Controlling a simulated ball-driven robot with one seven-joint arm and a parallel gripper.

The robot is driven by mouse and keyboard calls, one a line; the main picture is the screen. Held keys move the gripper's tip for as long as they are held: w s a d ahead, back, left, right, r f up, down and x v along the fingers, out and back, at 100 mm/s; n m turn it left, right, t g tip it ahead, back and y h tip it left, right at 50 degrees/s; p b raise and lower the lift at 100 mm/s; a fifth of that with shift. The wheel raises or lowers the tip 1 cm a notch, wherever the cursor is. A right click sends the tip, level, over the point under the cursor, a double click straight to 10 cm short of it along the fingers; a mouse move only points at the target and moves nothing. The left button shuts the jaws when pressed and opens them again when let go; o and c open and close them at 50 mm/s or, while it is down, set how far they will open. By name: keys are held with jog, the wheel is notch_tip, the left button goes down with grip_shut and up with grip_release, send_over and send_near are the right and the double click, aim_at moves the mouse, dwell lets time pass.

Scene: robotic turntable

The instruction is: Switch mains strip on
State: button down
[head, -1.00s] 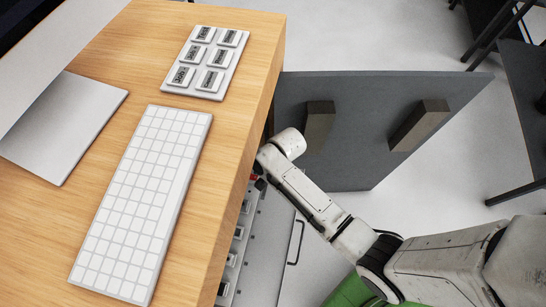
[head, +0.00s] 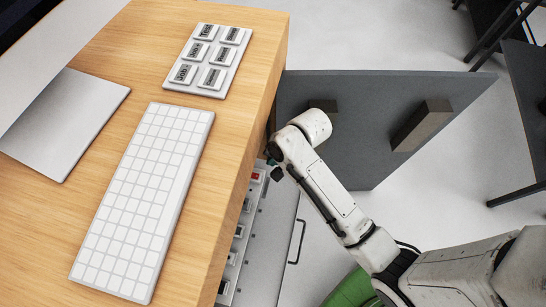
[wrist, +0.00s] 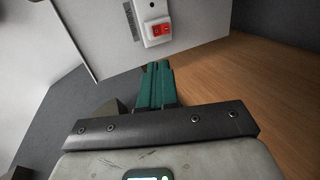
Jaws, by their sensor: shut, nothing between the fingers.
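The mains strip (head: 222,284) runs along the side of the desk below its top edge, with several dark sockets in the head view. Its red switch (head: 257,175) is at the far end of it. In the wrist view the red rocker switch (wrist: 160,29) sits in the white end of the strip (wrist: 149,10), on a pale panel. My gripper's teal fingers (wrist: 158,68) are shut and empty, pointing toward the switch with a visible gap in the picture. In the head view my gripper (head: 275,171) is small and partly hidden beside the switch. Whether the rocker is on cannot be told.
The wooden desk (head: 215,130) carries a keyboard (head: 145,200), a button panel (head: 208,60) and a monitor stand (head: 70,120). A grey door panel (head: 365,95) with two blocks stands open behind my arm. A dark handle (head: 298,242) sits beside the strip.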

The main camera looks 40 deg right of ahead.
aim_at(254, 173)
jog(key=b, duration=0.2)
jog(key=w+b, duration=0.1)
jog(key=b, duration=0.2)
jog(key=shift+w+a+r, duration=0.1)
jog(key=shift+w+a, duration=0.05)
jog(key=shift+a, duration=0.1)
jog(key=x, duration=0.7)
jog(key=b+x, duration=0.1)
jog(key=x, duration=0.6)
jog(key=shift+w+a+r, duration=0.1)
jog(key=shift+w+a, duration=0.1)
jog(key=shift+w, duration=0.05)
